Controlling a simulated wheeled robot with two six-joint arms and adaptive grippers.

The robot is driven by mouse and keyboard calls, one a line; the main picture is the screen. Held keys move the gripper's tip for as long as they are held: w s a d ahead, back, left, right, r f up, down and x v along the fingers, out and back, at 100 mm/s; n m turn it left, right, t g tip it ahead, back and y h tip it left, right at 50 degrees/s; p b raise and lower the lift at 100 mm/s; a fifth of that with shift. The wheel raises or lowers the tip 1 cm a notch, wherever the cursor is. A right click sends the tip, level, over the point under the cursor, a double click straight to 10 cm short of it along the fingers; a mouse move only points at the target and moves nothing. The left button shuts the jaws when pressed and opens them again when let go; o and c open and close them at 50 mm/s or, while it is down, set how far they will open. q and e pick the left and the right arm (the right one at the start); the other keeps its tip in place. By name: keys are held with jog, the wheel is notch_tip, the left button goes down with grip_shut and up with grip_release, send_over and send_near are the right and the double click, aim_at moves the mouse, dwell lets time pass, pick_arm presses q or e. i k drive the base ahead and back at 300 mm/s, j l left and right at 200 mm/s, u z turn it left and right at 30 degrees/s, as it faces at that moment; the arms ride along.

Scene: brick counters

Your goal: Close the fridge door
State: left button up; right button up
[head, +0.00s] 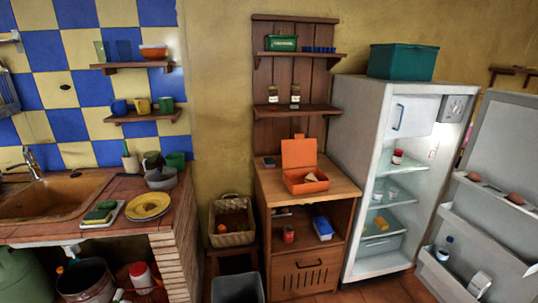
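The white fridge (360,118) stands at the right with its inside showing. Its door (492,175) is wide open, swung out to the right, with its inner shelves facing me. The door shelves hold a bottle and several small items. Inside the fridge are glass shelves with a red-and-white jar (397,156), and a small freezer flap (409,117) at the top looks shut. The right part of the door runs out of the picture. Neither of my grippers is in view.
A wooden cabinet (335,185) with an orange box (303,181) on it stands left of the fridge. A teal box (402,62) sits on the fridge top. A basket (232,238) and grey bin (238,289) stand further left, near the sink counter (75,231). Some floor shows before the fridge.

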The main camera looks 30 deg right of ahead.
aim_at(494, 234)
jog(key=k+l, duration=0.15)
jog(key=l, duration=0.7)
jog(key=k+l, duration=0.1)
jog(key=l, duration=0.75)
jog(key=k+l, duration=0.15)
jog(key=l, duration=0.7)
jog(key=k+l, duration=0.15)
jog(key=l, duration=0.7)
jog(key=k+l, duration=0.1)
jog(key=l, duration=0.75)
jog(key=k+l, duration=0.15)
jog(key=l, duration=0.7)
jog(key=k+l, duration=0.15)
jog(key=l, duration=0.7)
jog(key=k+l, duration=0.1)
jog(key=l, duration=0.8)
jog(key=k+l, duration=0.3)
jog(key=u, duration=0.05)
